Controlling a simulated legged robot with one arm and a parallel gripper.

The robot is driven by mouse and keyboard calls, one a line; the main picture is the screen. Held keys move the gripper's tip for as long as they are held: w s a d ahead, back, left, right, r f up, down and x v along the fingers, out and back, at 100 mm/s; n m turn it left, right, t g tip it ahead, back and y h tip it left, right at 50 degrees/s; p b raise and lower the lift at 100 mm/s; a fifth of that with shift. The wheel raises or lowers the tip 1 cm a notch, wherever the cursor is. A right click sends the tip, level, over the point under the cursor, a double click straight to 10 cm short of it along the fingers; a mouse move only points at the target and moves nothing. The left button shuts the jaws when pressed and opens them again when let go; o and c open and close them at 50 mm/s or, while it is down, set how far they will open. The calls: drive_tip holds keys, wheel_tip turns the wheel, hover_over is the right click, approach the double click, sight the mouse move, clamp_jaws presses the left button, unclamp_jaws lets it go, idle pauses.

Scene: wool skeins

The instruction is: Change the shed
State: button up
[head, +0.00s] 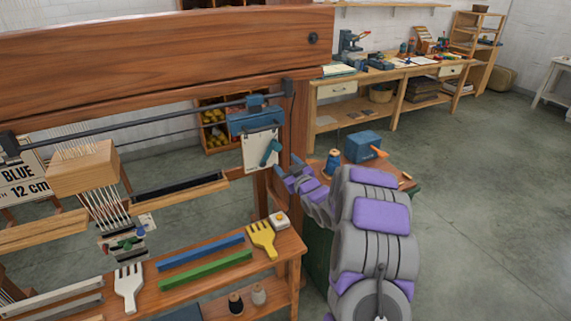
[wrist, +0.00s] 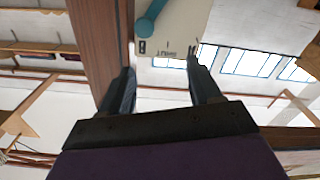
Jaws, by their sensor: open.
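A wooden loom frame (head: 160,58) fills the left of the head view. A white plate (head: 257,150) hangs below a blue block (head: 255,120) at its right post. A teal lever (head: 270,152) sits tilted on the plate. My gripper (head: 289,174) is just below and right of the lever in the head view. In the wrist view, my gripper (wrist: 160,80) is open and empty. The plate (wrist: 185,28) and teal lever (wrist: 150,22) show beyond the fingertips, the lever toward the left finger. White heddle threads (head: 108,207) hang at the left, by a wooden block (head: 83,168).
A loom shelf (head: 200,285) holds a yellow fork (head: 262,240), a white fork (head: 129,288), and blue (head: 200,253) and green (head: 205,271) bars. A blue box (head: 362,147) and blue spool (head: 333,162) stand behind my arm. The floor at right is clear.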

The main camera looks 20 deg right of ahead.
drive_tip(key=s, duration=0.6)
drive_tip(key=shift+d+b, duration=0.15)
drive_tip(key=shift+b, duration=0.2)
idle(0.6)
